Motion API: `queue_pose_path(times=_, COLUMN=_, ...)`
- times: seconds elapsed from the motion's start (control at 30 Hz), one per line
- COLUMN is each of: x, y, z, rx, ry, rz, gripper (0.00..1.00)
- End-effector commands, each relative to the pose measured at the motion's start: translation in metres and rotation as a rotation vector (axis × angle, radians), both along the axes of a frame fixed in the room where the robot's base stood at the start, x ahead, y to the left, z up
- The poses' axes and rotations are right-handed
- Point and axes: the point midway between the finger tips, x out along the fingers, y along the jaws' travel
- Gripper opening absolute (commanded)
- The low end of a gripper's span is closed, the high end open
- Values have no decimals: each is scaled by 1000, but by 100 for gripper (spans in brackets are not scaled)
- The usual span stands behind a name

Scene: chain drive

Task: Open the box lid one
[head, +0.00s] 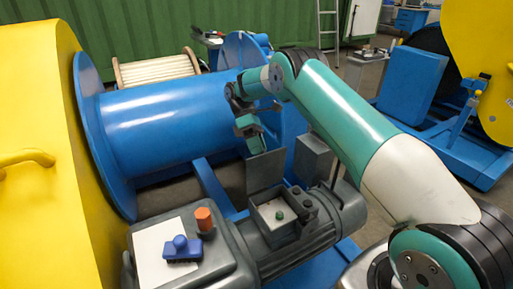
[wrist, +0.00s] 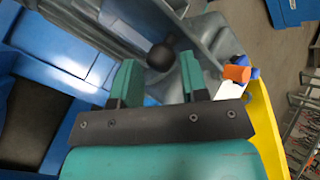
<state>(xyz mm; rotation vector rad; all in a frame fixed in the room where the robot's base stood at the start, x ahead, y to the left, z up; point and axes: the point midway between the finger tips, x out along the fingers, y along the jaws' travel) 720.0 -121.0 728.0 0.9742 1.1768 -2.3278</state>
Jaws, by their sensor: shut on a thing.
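The grey box (head: 290,232) sits on top of the grey motor, with its top open; a small green knob shows inside. Its grey lid (head: 265,172) stands up steeply at the back edge of the box. My gripper (head: 254,142) is at the top of the lid, its green fingers shut on it. In the wrist view my gripper (wrist: 160,80) has its fingers on either side of a dark round knob (wrist: 160,57). The exact contact is hard to see there, and the fingers hide part of the lid.
A blue brush (head: 182,249) and an orange cap (head: 204,219) are on the grey housing with a white top, left of the box. A large blue drum (head: 165,125) lies behind. A yellow guard (head: 40,150) stands at the left. A grey block (head: 313,157) stands right of the lid.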

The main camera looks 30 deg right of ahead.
Motion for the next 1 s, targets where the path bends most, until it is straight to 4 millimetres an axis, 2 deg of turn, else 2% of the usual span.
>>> queue_pose_path(times=0.03, x=-5, y=-5, z=-19, rx=11, ry=14, rz=-9, gripper=0)
queue_pose_path(times=0.07, x=-5, y=-5, z=-19, rx=10, ry=14, rz=-10, gripper=48)
queue_pose_path(times=0.13, x=-5, y=-4, z=-18, rx=10, ry=14, rz=-10, gripper=55)
queue_pose_path(times=0.2, x=-4, y=-2, z=-18, rx=9, ry=13, rz=-9, gripper=52)
queue_pose_path(times=0.83, x=-3, y=1, z=-15, rx=4, ry=10, rz=-5, gripper=52)
queue_pose_path(times=1.0, x=-3, y=0, z=3, rx=4, ry=7, rz=-5, gripper=52)
